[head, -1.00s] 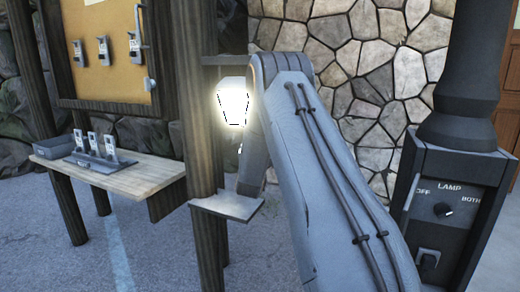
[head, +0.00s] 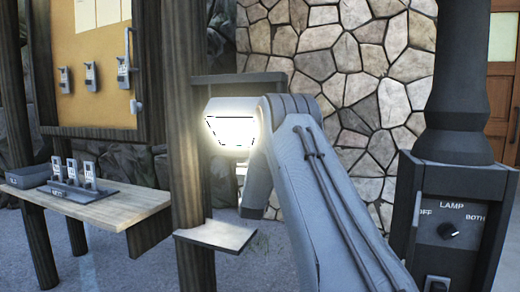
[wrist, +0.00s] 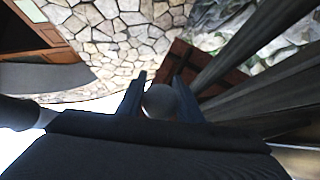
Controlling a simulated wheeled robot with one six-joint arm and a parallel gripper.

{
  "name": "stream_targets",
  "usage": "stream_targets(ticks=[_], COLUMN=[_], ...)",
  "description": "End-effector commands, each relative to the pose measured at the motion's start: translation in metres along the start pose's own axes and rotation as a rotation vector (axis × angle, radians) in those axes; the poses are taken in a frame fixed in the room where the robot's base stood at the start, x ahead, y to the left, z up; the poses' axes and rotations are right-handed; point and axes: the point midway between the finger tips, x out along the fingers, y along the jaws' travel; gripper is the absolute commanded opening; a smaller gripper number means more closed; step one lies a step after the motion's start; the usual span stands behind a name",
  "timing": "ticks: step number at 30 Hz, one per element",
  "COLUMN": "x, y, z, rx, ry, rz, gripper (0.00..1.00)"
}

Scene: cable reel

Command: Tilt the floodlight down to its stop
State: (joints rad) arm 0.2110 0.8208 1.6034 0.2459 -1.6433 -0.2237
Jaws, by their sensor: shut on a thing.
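The floodlight (head: 232,108) is lit and hangs at the wooden post in the head view. Its pale housing top shows above a glowing face that points forward and down. My arm covers its right side. In the wrist view my gripper (wrist: 160,78) is shut on a round grey knob (wrist: 161,101), which sits between the two dark fingers. My gripper is hidden behind my arm in the head view, so how the knob joins the floodlight is not visible.
A lamp switch box (head: 452,225) stands at the right, its dial pointing toward BOTH. A small shelf (head: 215,236) juts out below the floodlight. A wooden bench (head: 125,214) with devices and a pinboard (head: 90,60) are at the left. A stone wall stands behind.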

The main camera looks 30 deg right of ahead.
Motion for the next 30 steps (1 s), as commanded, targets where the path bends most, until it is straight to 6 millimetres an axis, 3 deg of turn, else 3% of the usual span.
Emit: stream_targets(ticks=[6,7,10,20,30], x=[0.004,0.004,0.003,0.0,-0.05], y=[0.002,0.002,0.002,0.0,0.0], z=[-0.002,-0.003,-0.002,-0.001,0.0], rx=[0.0,0.0,0.0,0.002,0.0], ry=[0.005,0.005,0.004,0.002,0.0], rz=[0.004,0.004,0.003,0.0,0.001], gripper=[0.0,0.34,0.5,0.5,0.5])
